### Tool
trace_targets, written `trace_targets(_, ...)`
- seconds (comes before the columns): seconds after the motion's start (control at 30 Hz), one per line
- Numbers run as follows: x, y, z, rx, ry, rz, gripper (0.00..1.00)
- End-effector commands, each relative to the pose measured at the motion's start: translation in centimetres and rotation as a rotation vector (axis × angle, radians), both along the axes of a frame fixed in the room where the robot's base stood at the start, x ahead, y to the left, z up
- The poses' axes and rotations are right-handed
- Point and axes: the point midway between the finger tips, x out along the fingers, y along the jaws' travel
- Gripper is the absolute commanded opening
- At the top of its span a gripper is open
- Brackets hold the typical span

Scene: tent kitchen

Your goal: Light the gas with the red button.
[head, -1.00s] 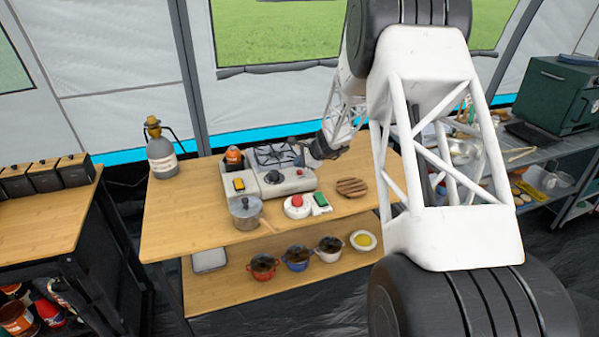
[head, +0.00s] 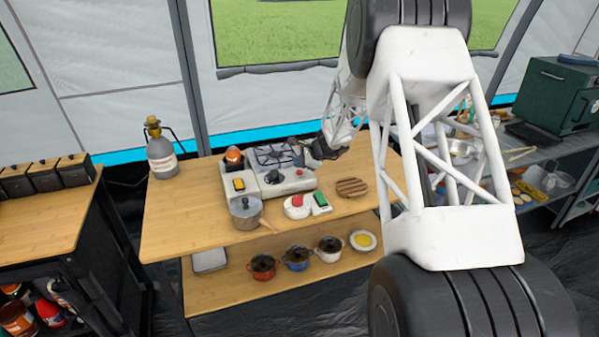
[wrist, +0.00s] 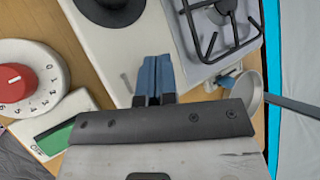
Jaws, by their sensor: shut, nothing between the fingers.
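The white camping gas stove (head: 291,186) stands on the wooden table, with a black burner grate (head: 272,154) and a dark knob (head: 273,177). A small red button (head: 299,172) shows on its front right part. My gripper (head: 303,155) is just above the stove's right side, behind the button. In the wrist view the blue fingertips (wrist: 152,75) are pressed together and empty, over the white stove panel (wrist: 102,50). The dark knob (wrist: 112,5) is at the top edge there. The red button is not visible in the wrist view; I cannot tell whether the fingers touch anything.
A white timer with a red dial (head: 297,206) and a green-and-white device (head: 320,203) stand in front of the stove. A lidded pot (head: 246,212) is front left. A round wooden trivet (head: 351,187) lies to the right. A gas bottle (head: 161,155) stands back left.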

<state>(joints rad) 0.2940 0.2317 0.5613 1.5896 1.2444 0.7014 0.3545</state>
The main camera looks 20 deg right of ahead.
Motion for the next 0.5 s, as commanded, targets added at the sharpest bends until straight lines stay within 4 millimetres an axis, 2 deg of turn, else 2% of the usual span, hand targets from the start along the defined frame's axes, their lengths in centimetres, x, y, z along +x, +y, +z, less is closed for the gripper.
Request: trace_targets(0.5,0.01,-0.01,-0.73,-0.001,0.000,0.001,0.00)
